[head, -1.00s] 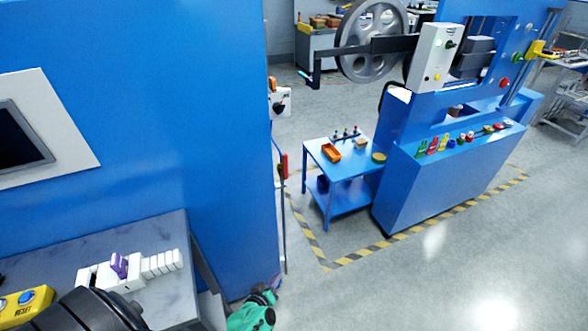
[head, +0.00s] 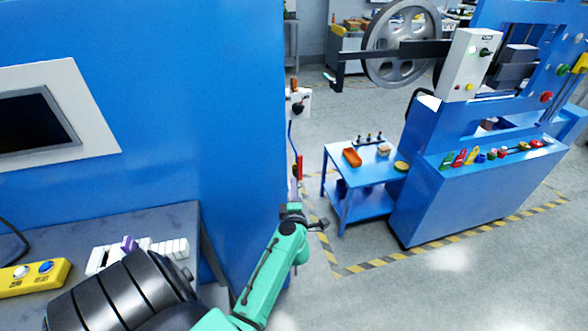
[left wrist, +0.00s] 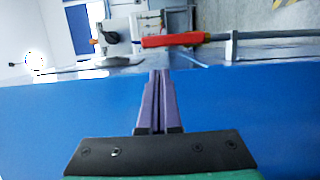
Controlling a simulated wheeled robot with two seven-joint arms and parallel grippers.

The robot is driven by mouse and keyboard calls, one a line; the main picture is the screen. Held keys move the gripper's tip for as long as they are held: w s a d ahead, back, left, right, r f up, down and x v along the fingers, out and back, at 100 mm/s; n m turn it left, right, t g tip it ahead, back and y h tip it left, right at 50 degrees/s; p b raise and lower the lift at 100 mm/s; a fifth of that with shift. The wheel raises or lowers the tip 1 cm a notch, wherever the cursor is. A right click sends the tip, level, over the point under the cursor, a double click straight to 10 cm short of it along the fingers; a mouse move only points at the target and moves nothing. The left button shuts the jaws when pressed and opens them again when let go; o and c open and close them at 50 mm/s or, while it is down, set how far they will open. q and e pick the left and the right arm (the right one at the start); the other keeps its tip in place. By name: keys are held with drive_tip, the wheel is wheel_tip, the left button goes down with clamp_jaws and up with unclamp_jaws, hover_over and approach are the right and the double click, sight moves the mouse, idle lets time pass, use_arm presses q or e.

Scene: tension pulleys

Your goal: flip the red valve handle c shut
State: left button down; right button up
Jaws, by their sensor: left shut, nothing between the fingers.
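A red handle (head: 299,167) sits on a thin upright bar at the right edge of the big blue cabinet. No letter is readable on it. In the left wrist view the red handle (left wrist: 172,40) lies across the picture, just beyond the fingertips, with a grey bar running right from it. My left gripper (head: 294,186) is just below the handle in the head view. In the left wrist view its purple fingers (left wrist: 160,73) are together and empty, apart from the handle as far as I can tell. My right gripper is out of view.
The blue cabinet (head: 150,60) stands close along the left of my arm. A white box with a black knob (head: 298,108) is above and behind the handle. A blue cart (head: 360,172) and a blue machine (head: 470,200) stand to the right, with open floor before them.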

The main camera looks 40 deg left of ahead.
sight(300, 168)
use_arm(q)
drive_tip(key=x, duration=0.8)
drive_tip(key=shift+b, duration=0.35)
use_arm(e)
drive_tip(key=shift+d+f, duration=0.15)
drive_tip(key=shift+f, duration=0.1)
use_arm(q)
drive_tip(key=shift+w+a, duration=0.1)
drive_tip(key=shift+w+r+m+p, duration=0.15)
drive_tip(key=shift+w+m+p, duration=0.1)
drive_tip(key=shift+m+p, duration=0.15)
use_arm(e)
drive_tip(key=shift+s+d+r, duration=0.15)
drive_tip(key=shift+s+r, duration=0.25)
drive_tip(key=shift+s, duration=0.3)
